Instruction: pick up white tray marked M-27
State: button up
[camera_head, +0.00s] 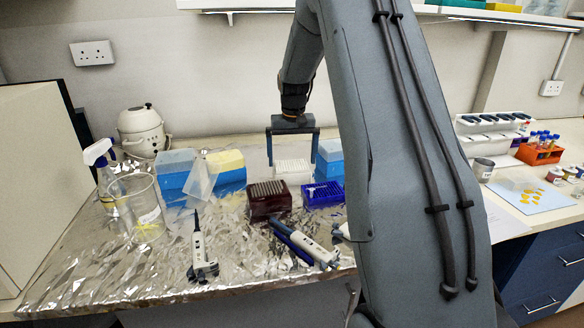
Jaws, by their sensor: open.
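A white tray (293,169) stands on the foil-covered bench, behind a dark red rack and a blue rack. Any marking on it is too small to read. My gripper (292,163) is open, pointing down, with one finger at each side of the white tray in the picture. I cannot tell whether the fingers touch it or how far above the bench they are.
The dark red rack (269,198) and blue rack (322,194) stand close in front. Blue boxes (230,180) are at left, another (330,158) at right. Pipettes (201,248) lie in front. A beaker (142,215) and spray bottle (104,170) stand at far left.

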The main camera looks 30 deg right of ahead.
jog(key=shift+f, duration=0.25)
jog(key=c, duration=1)
jog(key=shift+r, duration=0.1)
